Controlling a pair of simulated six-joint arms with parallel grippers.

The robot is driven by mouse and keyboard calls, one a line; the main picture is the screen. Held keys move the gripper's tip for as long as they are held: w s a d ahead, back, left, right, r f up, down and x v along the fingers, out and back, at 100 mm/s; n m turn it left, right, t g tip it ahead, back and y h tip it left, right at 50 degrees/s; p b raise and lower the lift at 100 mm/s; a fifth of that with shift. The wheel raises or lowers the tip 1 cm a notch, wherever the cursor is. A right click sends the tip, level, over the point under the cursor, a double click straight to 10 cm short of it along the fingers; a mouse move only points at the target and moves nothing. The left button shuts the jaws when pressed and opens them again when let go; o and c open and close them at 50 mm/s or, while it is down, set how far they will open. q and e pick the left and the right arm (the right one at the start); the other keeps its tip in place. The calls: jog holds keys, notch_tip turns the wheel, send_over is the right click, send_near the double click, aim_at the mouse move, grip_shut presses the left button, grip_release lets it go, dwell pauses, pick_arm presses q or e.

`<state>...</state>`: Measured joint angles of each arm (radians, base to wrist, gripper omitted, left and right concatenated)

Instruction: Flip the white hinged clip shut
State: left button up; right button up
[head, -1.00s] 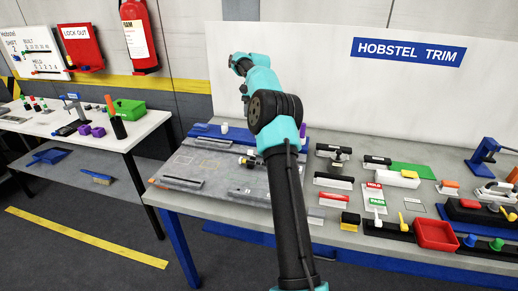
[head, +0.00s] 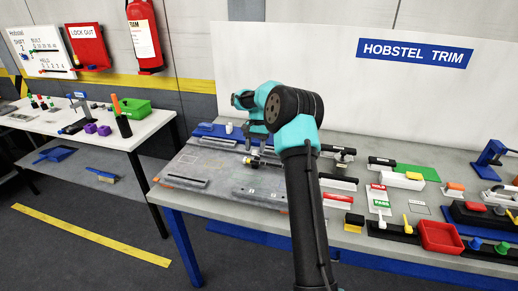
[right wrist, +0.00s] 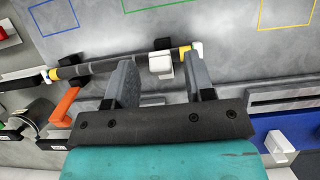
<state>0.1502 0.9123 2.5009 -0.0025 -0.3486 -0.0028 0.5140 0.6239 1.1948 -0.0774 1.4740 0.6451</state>
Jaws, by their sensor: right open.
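A small white clip (right wrist: 161,65) shows in the right wrist view, beside a dark rod (right wrist: 105,66) with yellow bands and white end pieces. Whether its flap is open or closed I cannot tell. My right gripper (right wrist: 160,58) is open, one grey finger on each side of the white clip. No contact is clear. In the head view the rod (head: 262,162) lies on the grey board, just below my right gripper (head: 252,144). The clip is too small or hidden to make out there. My left gripper is not in view.
The grey board (head: 215,165) has dark slotted bars near its front edge. A white piece (head: 229,127) stands by the blue strip at the back. An orange-handled item (right wrist: 66,103) lies near the rod. Holders and a red tray (head: 440,237) fill the right side.

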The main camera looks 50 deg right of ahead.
jog(key=shift+a+f, duration=0.1)
jog(key=shift+f, duration=0.15)
grip_shut()
dwell(0.3)
